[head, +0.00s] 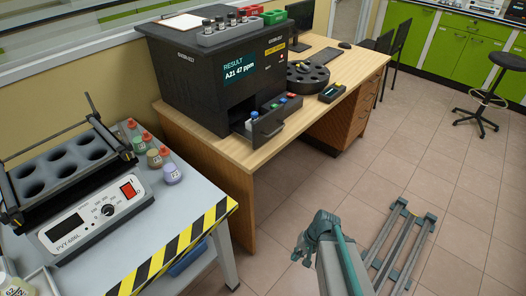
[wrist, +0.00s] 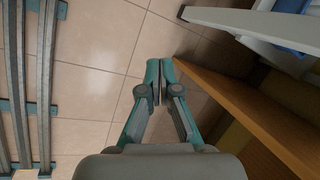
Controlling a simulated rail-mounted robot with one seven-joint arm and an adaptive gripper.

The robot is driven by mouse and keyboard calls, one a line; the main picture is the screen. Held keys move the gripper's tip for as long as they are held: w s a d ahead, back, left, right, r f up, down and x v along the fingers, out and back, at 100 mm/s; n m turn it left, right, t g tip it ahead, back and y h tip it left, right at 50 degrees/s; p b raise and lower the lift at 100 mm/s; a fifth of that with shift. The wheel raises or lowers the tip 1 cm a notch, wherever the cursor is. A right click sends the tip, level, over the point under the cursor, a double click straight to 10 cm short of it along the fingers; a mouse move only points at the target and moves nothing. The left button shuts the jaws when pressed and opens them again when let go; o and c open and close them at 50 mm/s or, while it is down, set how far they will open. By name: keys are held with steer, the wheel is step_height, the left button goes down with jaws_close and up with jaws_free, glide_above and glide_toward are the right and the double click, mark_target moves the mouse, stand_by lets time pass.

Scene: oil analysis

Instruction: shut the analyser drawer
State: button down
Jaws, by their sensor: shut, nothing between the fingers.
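The analyser (head: 195,95) is a large black box on the wooden desk, its screen reading "RESULT A21 47 ppm". Its drawer (head: 272,126) is pulled out at the lower front, with a handle on its dark front panel. A small vial with a blue cap (head: 254,117) stands in the drawer, near its left side. My gripper (wrist: 160,70) is shut and empty in the wrist view, fingertips together above the tiled floor. In the head view my arm is low in front of the desk, well apart from the drawer. The wrist view does not show the drawer.
The wooden desk (head: 225,150) also bears a round dark carousel (head: 308,77) and a small dark tray (head: 332,92) right of the drawer. A grey bench (head: 105,235) with a shaker-like device stands at left. Floor rails (head: 400,245) lie at right. Open floor lies before the desk.

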steer(key=w+r+m+t+y+b, duration=0.2)
steer(key=w+r+t+y+b, duration=0.25)
steer(key=w, duration=0.65)
steer(key=m+t+y+b, duration=0.3)
steer(key=t+y+b, duration=0.1)
steer(key=t, duration=0.5)
glide_toward(257, 136)
steer(key=x, duration=0.7)
steer(key=shift+w, duration=0.15)
